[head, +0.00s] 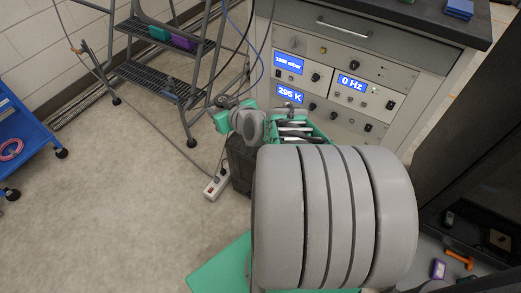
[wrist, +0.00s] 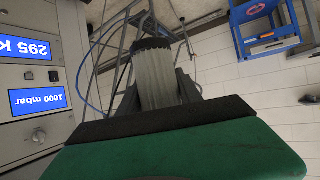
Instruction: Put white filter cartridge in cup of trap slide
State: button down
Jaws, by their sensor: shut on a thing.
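The white filter cartridge (wrist: 157,78) is a pale, ribbed cylinder with a dark end cap, in the middle of the wrist view. My gripper (wrist: 165,112) is shut on it; a wide black pad and green body cover the cartridge's near end. The cartridge points away from the wrist camera, clear of other things as far as I can see. In the head view my large grey arm blocks much of the middle, and I cannot make out the cartridge there. I cannot identify the trap slide or its cup in either view.
A control rack (head: 335,85) with lit displays stands beyond my arm. A step ladder (head: 165,75) holds green and purple items. A blue cart (head: 25,140) stands at left, a power strip (head: 217,183) lies on the floor, and a dark open cabinet (head: 485,200) is at right.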

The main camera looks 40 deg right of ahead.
jog(key=s+d+f+m+h+b, duration=0.1)
jog(key=s+d+f+b, duration=0.55)
jog(key=d+f, duration=0.35)
jog(key=s+d+f+m+h+b, duration=0.1)
jog(key=s+d+f+b, duration=0.4)
jog(key=d+f+b, duration=0.4)
jog(key=w+d+f+b, duration=0.1)
jog(key=w+f, duration=0.2)
jog(key=w+d+f+b, duration=0.1)
jog(key=w+d+f, duration=0.1)
jog(key=w+f, duration=0.1)
jog(key=w+d+f+b, duration=0.1)
jog(key=w+d+f, duration=0.1)
jog(key=w+f, duration=0.2)
jog(key=shift+w+b, duration=0.35)
jog(key=shift+w, duration=0.4)
jog(key=shift+w+d+f+b, duration=0.1)
jog(key=shift+w+f+b, duration=0.1)
jog(key=shift+f+b, duration=0.55)
jog(key=shift+w+d+f+b, duration=0.1)
jog(key=shift+w+f+b, duration=0.1)
jog(key=shift+f, duration=0.9)
jog(key=shift+s, duration=0.1)
jog(key=shift+f, duration=0.2)
jog(key=c, duration=1.1)
grip_release()
